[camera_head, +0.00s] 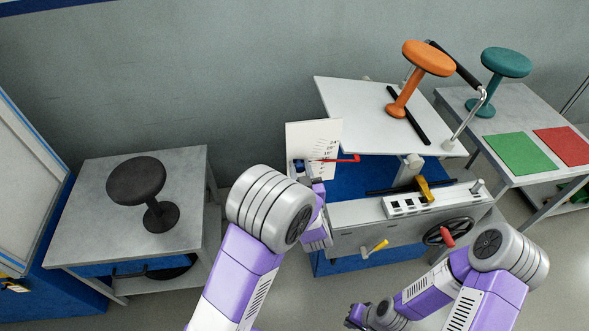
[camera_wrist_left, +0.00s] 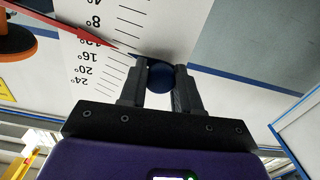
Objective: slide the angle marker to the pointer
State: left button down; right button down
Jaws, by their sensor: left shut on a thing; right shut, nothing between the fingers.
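The angle scale (camera_head: 314,140) is a white upright plate with degree marks; it also shows upside down in the left wrist view (camera_wrist_left: 115,25). A red pointer (camera_head: 340,159) reaches across it; in the left wrist view the red pointer (camera_wrist_left: 85,33) ends near the 12° mark. The angle marker (camera_wrist_left: 161,76) has a round dark-blue knob, and its thin tip lies between about 12° and 16°, close to the red tip. My left gripper (camera_head: 308,181) is shut on this knob (camera_wrist_left: 160,85). My right gripper (camera_head: 355,315) is shut and empty, low in the head view.
The test bench carries a white tilted board (camera_head: 355,105) with an orange stool (camera_head: 428,58), a yellow lever (camera_head: 425,190) and a handwheel (camera_head: 448,231). A black stool (camera_head: 137,180) stands on the left table (camera_head: 80,215). A teal stool (camera_head: 506,62) and green and red mats stand right.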

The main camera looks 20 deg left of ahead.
pick_arm(q)
jog(key=c, duration=0.8)
grip_release()
jog(key=p+v, duration=0.1)
jog(key=v, duration=0.6)
jog(key=shift+s+d, duration=0.1)
jog(key=shift+s, duration=0.2)
